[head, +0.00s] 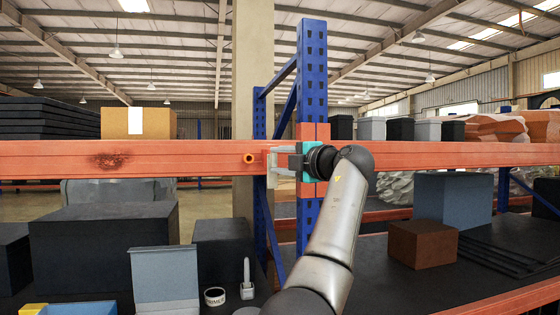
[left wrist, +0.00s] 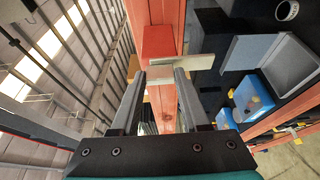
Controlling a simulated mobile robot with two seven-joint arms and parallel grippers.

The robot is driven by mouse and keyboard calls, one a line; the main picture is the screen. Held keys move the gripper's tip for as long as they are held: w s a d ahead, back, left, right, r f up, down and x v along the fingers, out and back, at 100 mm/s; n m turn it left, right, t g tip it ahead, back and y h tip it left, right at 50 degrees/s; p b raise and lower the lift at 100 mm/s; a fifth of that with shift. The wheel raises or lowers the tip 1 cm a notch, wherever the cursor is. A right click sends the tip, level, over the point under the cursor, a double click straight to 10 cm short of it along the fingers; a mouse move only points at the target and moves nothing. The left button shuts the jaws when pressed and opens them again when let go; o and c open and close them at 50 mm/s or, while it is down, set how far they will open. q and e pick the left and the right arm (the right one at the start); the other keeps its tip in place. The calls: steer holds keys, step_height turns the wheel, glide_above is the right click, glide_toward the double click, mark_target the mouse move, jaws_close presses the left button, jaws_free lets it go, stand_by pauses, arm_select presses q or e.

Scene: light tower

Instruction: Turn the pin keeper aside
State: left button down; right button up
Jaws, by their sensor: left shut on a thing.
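The pin keeper (left wrist: 185,63) is a pale, flat metal piece lying across the orange beam (left wrist: 162,15), beside a red block (left wrist: 158,42) in the left wrist view. My left gripper (left wrist: 158,73) has its two fingertips at either side of the keeper's near part and is shut on it. In the head view my left gripper (head: 277,162) is at the beam's front, just left of the blue upright (head: 312,70). The fingers and wrist partly hide the keeper there. The exact contact is small and hard to see. My right gripper is not in view.
An orange ring (head: 249,158) sits on the beam left of the gripper. A brown box (head: 422,244) stands at the right. A cardboard box (head: 138,122) is behind the beam.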

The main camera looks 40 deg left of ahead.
arm_select(q)
steer(key=shift+c, duration=2)
jaws_free()
steer(key=shift+d, duration=0.1)
steer(key=b+v, duration=0.4)
steer(key=v, duration=1.1)
